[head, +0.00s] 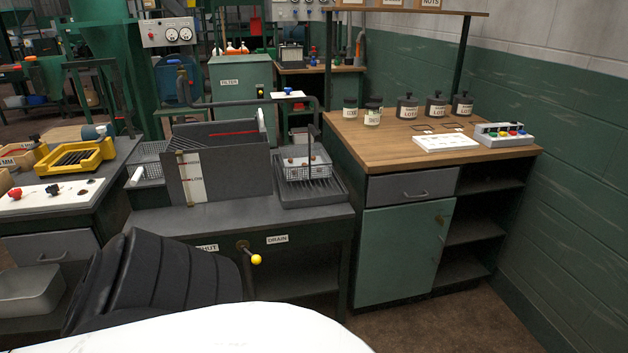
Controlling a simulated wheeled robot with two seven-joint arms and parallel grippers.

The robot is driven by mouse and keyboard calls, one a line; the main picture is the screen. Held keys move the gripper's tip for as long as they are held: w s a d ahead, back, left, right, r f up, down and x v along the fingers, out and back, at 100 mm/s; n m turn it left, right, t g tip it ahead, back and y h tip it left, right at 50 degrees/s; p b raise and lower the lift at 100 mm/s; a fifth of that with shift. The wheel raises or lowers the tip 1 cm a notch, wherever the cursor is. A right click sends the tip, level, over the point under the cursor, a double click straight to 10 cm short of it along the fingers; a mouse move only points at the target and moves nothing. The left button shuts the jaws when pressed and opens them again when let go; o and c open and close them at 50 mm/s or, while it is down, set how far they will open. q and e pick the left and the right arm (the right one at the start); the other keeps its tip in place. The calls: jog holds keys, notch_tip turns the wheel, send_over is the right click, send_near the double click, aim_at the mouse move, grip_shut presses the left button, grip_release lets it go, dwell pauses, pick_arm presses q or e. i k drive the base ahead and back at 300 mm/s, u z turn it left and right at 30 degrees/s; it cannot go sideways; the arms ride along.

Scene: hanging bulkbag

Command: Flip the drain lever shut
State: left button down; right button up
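The drain lever (256,259) has a yellow ball knob and a short arm from a brass-coloured pivot on the front of the dark wash bench. Its knob sits below and to the right of the pivot, on the side of the DRAIN label (277,239). Neither of my grippers is in view.
A grey tank (232,174) and a wire basket on a drip tray (290,196) stand on the bench above the lever. A wooden-topped cabinet (403,250) is at the right. The black ribbed shape (165,275) fills the near left.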

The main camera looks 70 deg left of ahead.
aim_at(256, 259)
jog(key=u, duration=0.65)
jog(key=i, duration=1.05)
jog(key=u, duration=1.35)
jog(key=i, duration=0.3)
jog(key=u, duration=0.3)
